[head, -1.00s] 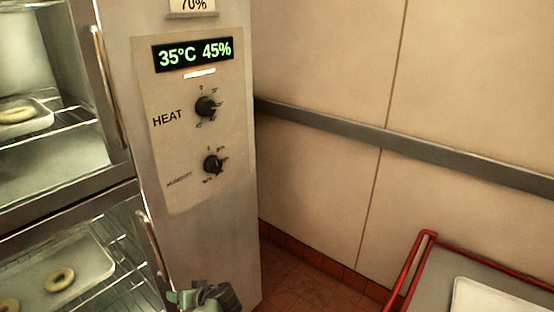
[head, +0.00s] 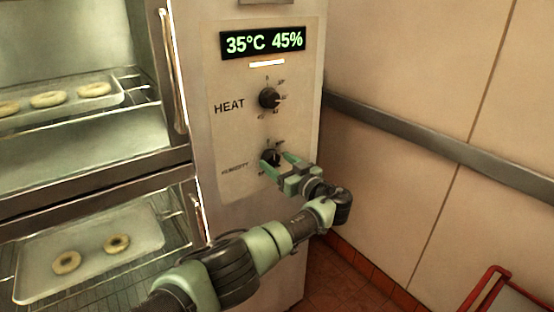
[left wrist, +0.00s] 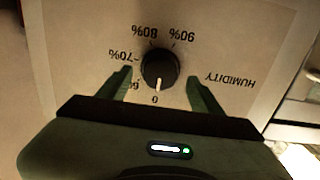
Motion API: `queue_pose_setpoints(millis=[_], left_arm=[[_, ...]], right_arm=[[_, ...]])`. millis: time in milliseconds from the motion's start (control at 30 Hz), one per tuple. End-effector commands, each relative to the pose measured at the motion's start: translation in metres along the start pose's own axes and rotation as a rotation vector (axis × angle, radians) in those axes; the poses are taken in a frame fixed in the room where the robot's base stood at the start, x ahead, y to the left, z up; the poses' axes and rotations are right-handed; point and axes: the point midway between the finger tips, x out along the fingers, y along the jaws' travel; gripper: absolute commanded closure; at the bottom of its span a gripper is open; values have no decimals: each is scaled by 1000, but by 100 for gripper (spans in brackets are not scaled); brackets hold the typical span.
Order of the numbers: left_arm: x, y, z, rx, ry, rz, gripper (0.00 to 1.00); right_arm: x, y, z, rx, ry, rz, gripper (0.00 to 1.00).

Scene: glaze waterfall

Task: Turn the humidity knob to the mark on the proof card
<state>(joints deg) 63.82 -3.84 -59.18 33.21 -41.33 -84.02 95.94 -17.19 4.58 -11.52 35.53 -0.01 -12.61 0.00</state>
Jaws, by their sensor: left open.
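The black humidity knob (head: 270,156) is on the cabinet's control panel, below the heat knob. In the left wrist view the knob (left wrist: 159,68) appears upside down, with its white pointer line at the 0 mark; marks for 70%, 80% and 90% show around it. My left gripper (head: 276,160) is open in front of the knob. In the left wrist view its two green fingers (left wrist: 160,88) stand on either side of the knob, with a gap on each side. The proof card's number is out of the head view. My right gripper is not in view.
The display (head: 263,42) reads 35°C 45%. The heat knob (head: 269,98) is just above. Glass doors with handles and trays of dough rings (head: 92,245) are at the left. A red-railed cart (head: 490,285) stands at the lower right.

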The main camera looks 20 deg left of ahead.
Motion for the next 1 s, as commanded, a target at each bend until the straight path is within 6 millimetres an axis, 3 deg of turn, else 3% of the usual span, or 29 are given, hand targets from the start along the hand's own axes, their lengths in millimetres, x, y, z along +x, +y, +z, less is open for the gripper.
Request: queue_pose_setpoints(millis=[200, 467, 600, 700, 1000], left_arm=[[13, 0, 1, 0, -2, 1, 34], [14, 0, 1, 0, -3, 1, 34], [14, 0, 1, 1, -3, 1, 73], [14, 0, 1, 1, -3, 1, 95], [14, 0, 6, 41, -2, 2, 95]], right_arm=[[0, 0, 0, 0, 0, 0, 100], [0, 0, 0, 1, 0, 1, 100], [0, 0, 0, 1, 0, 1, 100], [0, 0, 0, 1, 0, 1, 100], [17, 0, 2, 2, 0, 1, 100]])
